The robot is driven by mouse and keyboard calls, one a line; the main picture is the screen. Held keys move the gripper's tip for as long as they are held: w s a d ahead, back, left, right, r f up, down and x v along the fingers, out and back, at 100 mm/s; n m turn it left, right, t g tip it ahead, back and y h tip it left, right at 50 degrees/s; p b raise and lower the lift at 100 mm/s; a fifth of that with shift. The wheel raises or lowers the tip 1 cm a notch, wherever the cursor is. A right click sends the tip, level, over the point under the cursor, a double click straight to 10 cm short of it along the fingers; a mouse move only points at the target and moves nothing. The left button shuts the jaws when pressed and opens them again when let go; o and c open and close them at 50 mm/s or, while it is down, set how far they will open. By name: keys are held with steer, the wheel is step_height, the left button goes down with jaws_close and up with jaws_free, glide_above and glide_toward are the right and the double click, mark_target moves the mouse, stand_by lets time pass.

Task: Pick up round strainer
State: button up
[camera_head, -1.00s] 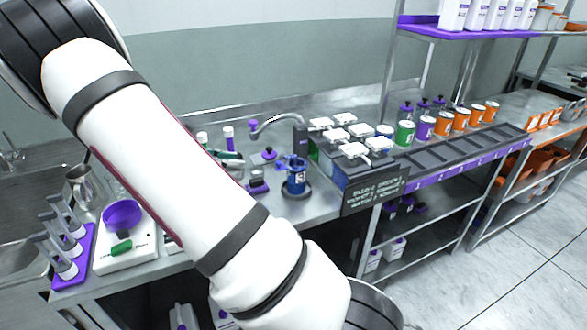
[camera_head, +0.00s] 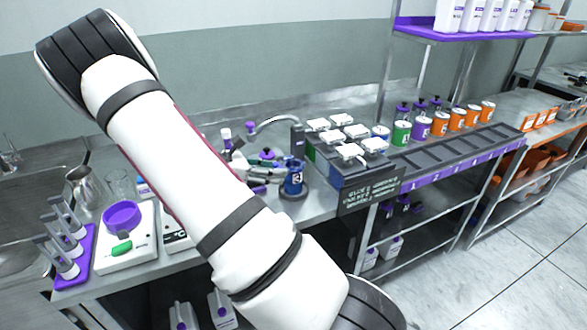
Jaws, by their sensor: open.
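I cannot make out a round strainer for certain in the head view. Small tools and parts (camera_head: 265,172) lie crowded on the steel bench just right of my arm, too small and partly covered to name. My white arm crosses the middle of the view and hides part of the bench behind it. I cannot make out my gripper; it seems hidden behind the arm.
A purple bowl (camera_head: 122,217) sits on a white scale, beside a purple tube rack (camera_head: 75,275). A metal pitcher (camera_head: 88,190) stands by the sink. A blue jar (camera_head: 294,178), a faucet (camera_head: 297,140) and a row of coloured cans (camera_head: 440,124) stand to the right.

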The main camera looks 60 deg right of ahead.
steer(key=shift+s+d+f, duration=0.15)
steer(key=shift+s+d, duration=0.05)
steer(key=shift+d, duration=0.1)
steer(key=shift+c, duration=0.3)
jaws_close()
